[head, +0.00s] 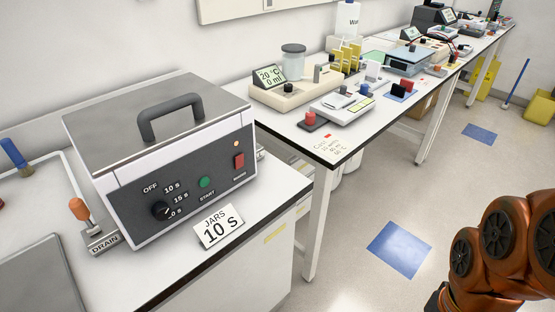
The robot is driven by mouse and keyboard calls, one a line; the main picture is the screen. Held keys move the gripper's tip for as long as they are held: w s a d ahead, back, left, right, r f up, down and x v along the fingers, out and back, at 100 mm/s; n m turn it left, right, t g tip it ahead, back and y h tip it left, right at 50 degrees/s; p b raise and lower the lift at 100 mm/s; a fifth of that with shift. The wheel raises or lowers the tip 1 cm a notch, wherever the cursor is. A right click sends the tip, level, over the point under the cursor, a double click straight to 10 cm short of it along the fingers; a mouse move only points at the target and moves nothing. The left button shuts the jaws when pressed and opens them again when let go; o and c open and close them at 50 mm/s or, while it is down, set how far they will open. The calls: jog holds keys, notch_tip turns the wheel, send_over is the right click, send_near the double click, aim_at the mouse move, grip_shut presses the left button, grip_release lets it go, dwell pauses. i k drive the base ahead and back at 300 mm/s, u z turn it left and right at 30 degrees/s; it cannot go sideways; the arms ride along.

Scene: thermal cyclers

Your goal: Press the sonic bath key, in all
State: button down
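The sonic bath (160,165) is a grey metal box with a closed lid and a black handle, on the near bench at left. Its dark front panel has a black dial (160,210) with marks OFF, 10 s, 15 s and one partly hidden. A green START button (205,183) and a red rocker key (239,161) are to the right of the dial. A small orange light (236,144) shows above the red key. A card (219,229) reading "JARS 10 S" leans in front. My gripper is not in view; only my orange arm shows at lower right, well away from the bath.
An orange-topped drain valve (79,210) stands left of the bath. A second bench (317,147) holds a stirrer reading 20 °C, a scale with a red knob beside it and other instruments. The floor between the benches and my arm is open, with blue mats (399,250).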

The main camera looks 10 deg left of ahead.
aim_at(204, 182)
jog(key=z, duration=1.1)
jog(key=k, duration=1.7)
jog(key=u, duration=2.5)
jog(key=i, duration=0.5)
jog(key=z, duration=0.05)
